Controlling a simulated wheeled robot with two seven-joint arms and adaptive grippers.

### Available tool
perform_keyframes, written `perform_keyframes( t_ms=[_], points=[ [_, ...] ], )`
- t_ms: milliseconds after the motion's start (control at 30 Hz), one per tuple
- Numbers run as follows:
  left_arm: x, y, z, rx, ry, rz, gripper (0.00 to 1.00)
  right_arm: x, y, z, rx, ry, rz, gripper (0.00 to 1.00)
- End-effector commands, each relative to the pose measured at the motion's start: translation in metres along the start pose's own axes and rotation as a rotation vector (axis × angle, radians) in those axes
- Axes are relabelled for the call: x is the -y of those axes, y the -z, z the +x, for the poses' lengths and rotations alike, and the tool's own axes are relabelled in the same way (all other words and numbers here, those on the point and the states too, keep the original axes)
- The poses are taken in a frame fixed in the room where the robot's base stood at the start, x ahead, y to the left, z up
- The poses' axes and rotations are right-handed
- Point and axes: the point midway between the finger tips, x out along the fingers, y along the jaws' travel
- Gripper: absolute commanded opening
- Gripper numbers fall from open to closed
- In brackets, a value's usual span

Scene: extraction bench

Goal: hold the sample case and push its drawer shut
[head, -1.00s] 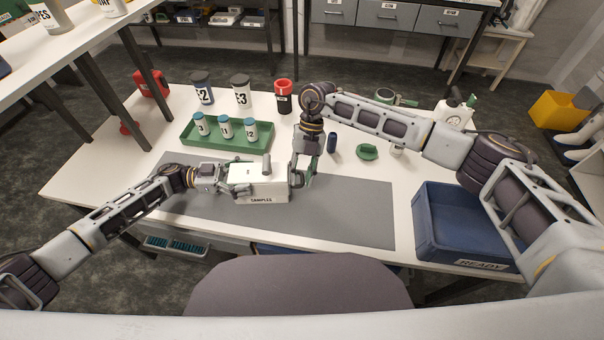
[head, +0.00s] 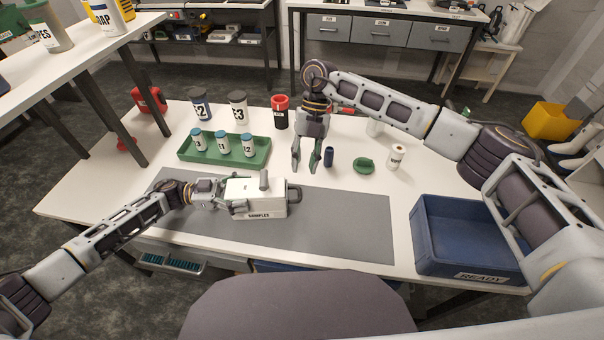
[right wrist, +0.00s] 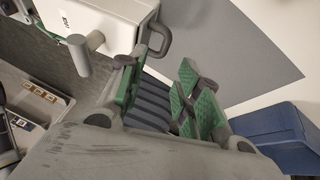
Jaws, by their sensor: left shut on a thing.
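The white sample case (head: 265,207), labelled SAMPLES, sits on the grey mat with a grey post on its top. A grey loop handle (head: 295,193) is on its right end, also visible in the right wrist view (right wrist: 158,40). I see no drawer standing out at that end; the handle sits close against it. My left gripper (head: 238,206) is shut on the case at its left end, its fingertips partly hidden. My right gripper (head: 307,168) is open and empty, behind and right of the case, apart from it. Its green-padded fingers show spread in the right wrist view (right wrist: 157,78).
A green tray (head: 184,152) with several small bottles stands behind the case. A dark blue vial (head: 329,156), a green lid-like piece (head: 364,166) and a white bottle (head: 395,157) stand right of my right gripper. A blue READY bin (head: 425,243) is at right. The mat's right half is clear.

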Motion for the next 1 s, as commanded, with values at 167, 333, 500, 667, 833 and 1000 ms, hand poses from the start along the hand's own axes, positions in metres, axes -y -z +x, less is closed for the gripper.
perform_keyframes(
  t_ms=[167,333,500,667,833,1000],
  points=[
    [0.0,-0.001,0.0,0.001,0.001,-0.001,0.36,0.0,0.0,-0.019,0.001,0.001,0.0,0.34],
    [0.0,-0.001,-0.001,0.002,0.001,-0.001,0.36,0.0,0.0,-0.028,0.0,0.001,-0.001,0.34],
    [0.0,-0.001,-0.001,0.002,0.002,-0.001,0.36,0.0,0.0,-0.029,-0.001,0.001,-0.001,0.34],
    [0.0,-0.001,-0.001,0.002,0.002,-0.001,0.36,0.0,0.0,-0.029,-0.001,0.001,-0.001,0.34],
    [0.0,-0.001,-0.001,0.002,0.002,-0.001,0.81,0.0,0.0,-0.029,0.0,0.001,-0.001,0.34],
    [0.0,0.0,-0.001,0.001,0.001,0.0,0.97,0.0,0.0,-0.029,0.0,0.001,-0.001,0.34]
  ],
)
